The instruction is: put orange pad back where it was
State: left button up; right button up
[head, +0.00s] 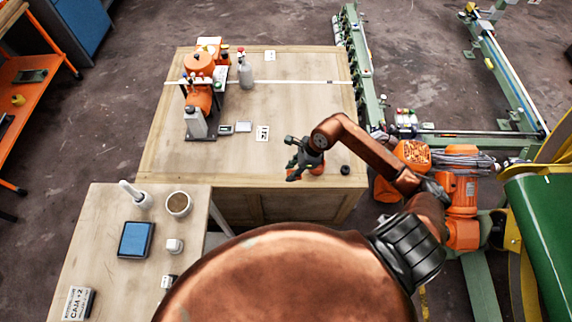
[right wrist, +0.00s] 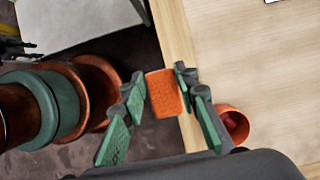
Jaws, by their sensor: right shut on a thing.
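The orange pad (right wrist: 165,93) is a small textured block between the fingertips of my right gripper (right wrist: 160,92) in the right wrist view. The gripper is shut on it. In the head view my right gripper (head: 294,160) is over the front part of the wooden table, and the pad cannot be made out there. In the wrist view the pad appears near the table's edge; its height above the surface cannot be told. My left gripper is not in view.
An orange round cup (right wrist: 235,122) is right beside the gripper. A black round piece (head: 345,169) lies near the table's front right. The wooden table (head: 300,110) is mostly clear in the middle. A orange device with bottles (head: 200,95) stands at its left. A nearer table holds a blue pad (head: 136,239).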

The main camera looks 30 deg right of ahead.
jog(key=w+f, duration=0.2)
jog(key=w, duration=0.1)
jog(key=w+d+f, duration=0.1)
jog(key=w+f, duration=0.1)
jog(key=f, duration=0.1)
jog(key=w+d+f, duration=0.1)
jog(key=w+f, duration=0.1)
jog(key=w, duration=0.1)
jog(key=shift+w+d+f, duration=0.2)
jog(key=shift+w+f, duration=0.15)
jog(key=shift+f, duration=1.55)
jog(key=shift+f+b, duration=0.15)
jog(key=shift+b, duration=0.15)
jog(key=o, duration=1)
